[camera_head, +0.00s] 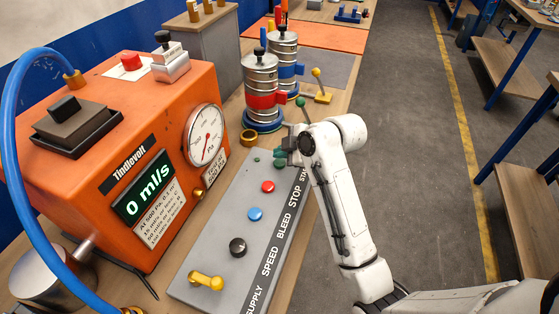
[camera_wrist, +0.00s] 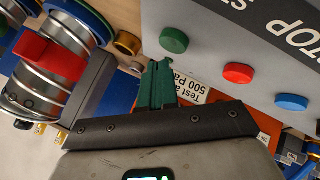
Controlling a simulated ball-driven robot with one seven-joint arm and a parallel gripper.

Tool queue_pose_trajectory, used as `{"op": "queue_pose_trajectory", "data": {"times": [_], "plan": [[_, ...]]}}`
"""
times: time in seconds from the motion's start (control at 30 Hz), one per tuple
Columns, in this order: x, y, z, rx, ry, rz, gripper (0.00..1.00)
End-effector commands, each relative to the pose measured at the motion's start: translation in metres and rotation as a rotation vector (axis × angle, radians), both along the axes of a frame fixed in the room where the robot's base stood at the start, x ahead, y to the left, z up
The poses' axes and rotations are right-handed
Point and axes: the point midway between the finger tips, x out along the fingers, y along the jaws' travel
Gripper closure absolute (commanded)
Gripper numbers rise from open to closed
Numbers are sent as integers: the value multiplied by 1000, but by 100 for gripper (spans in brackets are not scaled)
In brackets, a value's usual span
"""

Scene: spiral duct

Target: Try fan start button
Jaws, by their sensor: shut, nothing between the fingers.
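The green start button (camera_wrist: 173,40) is a round cap on the grey control panel (camera_head: 222,240), beside the red stop button (camera_wrist: 237,73). The red button also shows in the head view (camera_head: 267,187). My gripper (camera_wrist: 160,68) has green fingers, shut together and empty. In the wrist view its tips appear just below the green button; I cannot tell whether they touch it. In the head view my gripper (camera_head: 280,156) is over the far end of the panel, by the START label, and its green fingers are hard to tell from the button there.
The panel also carries a blue button (camera_head: 255,214), a black knob (camera_head: 237,247) and a yellow lever (camera_head: 206,281). The orange meter box (camera_head: 90,150) reads 0 ml/s. Metal canisters (camera_head: 262,85) stand beyond the panel.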

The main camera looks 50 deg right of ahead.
Motion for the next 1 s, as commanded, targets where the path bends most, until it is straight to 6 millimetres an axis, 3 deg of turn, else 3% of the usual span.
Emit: {"op": "queue_pose_trajectory", "data": {"times": [0.53,1.0], "plan": [[0,0,49,0,0,0,100],[0,0,49,0,0,0,100]]}}
